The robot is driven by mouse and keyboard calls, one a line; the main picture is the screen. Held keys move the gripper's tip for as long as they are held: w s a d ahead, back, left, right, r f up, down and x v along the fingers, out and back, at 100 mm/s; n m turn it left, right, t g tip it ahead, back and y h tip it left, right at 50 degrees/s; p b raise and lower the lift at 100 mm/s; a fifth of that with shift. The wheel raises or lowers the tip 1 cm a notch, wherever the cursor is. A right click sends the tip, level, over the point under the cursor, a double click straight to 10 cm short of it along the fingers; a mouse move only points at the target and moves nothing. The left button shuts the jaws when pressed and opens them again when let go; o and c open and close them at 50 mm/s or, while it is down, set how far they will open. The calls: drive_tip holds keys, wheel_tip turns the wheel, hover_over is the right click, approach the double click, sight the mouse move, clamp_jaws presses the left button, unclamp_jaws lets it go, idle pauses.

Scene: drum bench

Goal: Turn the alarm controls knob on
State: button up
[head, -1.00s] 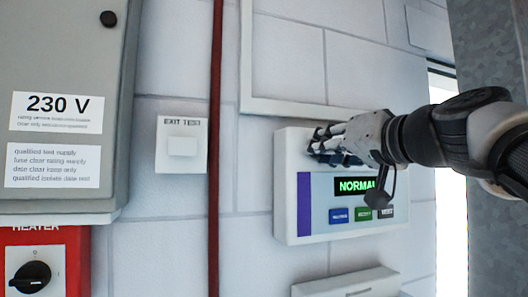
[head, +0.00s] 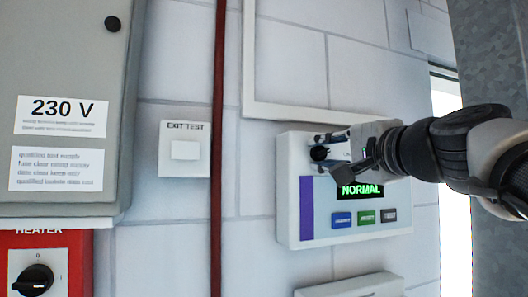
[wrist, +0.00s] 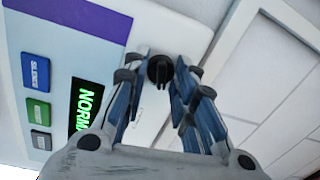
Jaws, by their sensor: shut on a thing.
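The alarm panel (head: 292,190) is a white wall box with a purple stripe. Its green display (head: 360,190) reads NORMAL. The black alarm controls knob (wrist: 160,70) is on the panel's upper part, and it also shows in the head view (head: 319,154). My gripper (head: 328,148) reaches in from the right and is shut on the knob. In the wrist view, the blue-padded fingers lie on either side of the knob, and its ridge points down the picture. In the head view, the gripper hides part of the panel's upper face.
Blue, green and dark buttons (head: 367,217) sit below the display. Left are an EXIT TEST plate (head: 185,151), a red pipe (head: 217,120), a grey 230 V cabinet (head: 70,150) and a red heater box (head: 75,262) with a black knob. Another box (head: 350,287) is below the panel.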

drive_tip(key=shift+m+p, duration=0.5)
drive_tip(key=shift+m, duration=1.6)
drive_tip(key=o, duration=1.1)
